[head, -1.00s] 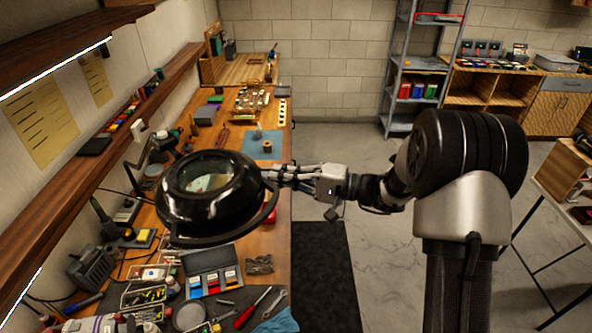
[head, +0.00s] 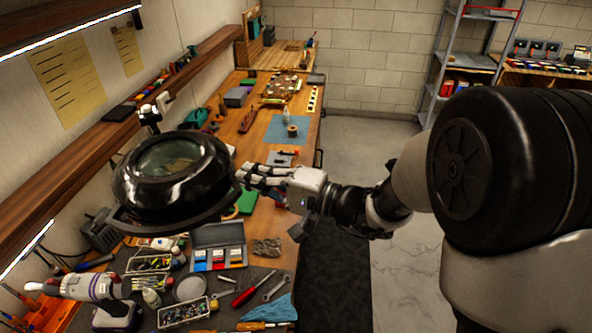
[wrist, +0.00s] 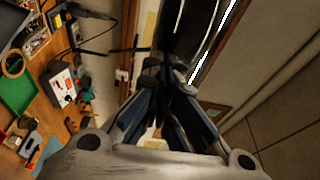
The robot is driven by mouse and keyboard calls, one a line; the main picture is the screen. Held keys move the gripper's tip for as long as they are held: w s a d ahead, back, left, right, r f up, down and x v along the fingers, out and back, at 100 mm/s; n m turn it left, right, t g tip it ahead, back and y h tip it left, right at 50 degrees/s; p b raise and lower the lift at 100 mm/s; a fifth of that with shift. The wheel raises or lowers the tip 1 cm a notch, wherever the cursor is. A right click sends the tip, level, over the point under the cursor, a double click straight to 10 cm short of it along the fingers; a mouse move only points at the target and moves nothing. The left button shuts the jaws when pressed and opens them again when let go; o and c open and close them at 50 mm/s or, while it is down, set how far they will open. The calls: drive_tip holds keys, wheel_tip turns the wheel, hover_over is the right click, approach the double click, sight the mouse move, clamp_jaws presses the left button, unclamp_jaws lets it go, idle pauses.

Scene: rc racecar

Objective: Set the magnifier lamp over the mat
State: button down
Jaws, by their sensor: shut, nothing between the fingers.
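The magnifier lamp's round black head (head: 172,180) hangs above the left side of the workbench, its clear lens facing up toward the head camera. My gripper (head: 243,177) is shut and empty, at the right side of the lamp head, touching or very near its rim. In the wrist view the shut fingers (wrist: 165,72) point at the black lamp head (wrist: 188,35); contact is unclear. A blue mat (head: 288,130) lies farther back.
A shelf (head: 190,73) runs along the left wall. The front bench holds a grey parts case (head: 218,245), a red screwdriver (head: 246,292), a wrench (head: 274,287) and a purple-banded tool (head: 80,287). Open floor (head: 400,285) lies right of the bench.

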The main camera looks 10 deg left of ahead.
sight(210, 206)
drive_tip(key=s+a+b, duration=0.1)
drive_tip(key=s+a, duration=0.1)
drive_tip(key=s+a+b, duration=0.2)
drive_tip(key=s, duration=0.1)
drive_tip(key=s+a+b, duration=0.1)
drive_tip(key=s+a, duration=0.1)
drive_tip(key=a, duration=0.1)
drive_tip(key=shift+s+f, duration=0.2)
drive_tip(key=shift+f, duration=0.1)
drive_tip(key=shift+s+a+r+b, duration=0.25)
drive_tip(key=shift+s+b, duration=0.2)
drive_tip(key=shift+s, duration=0.1)
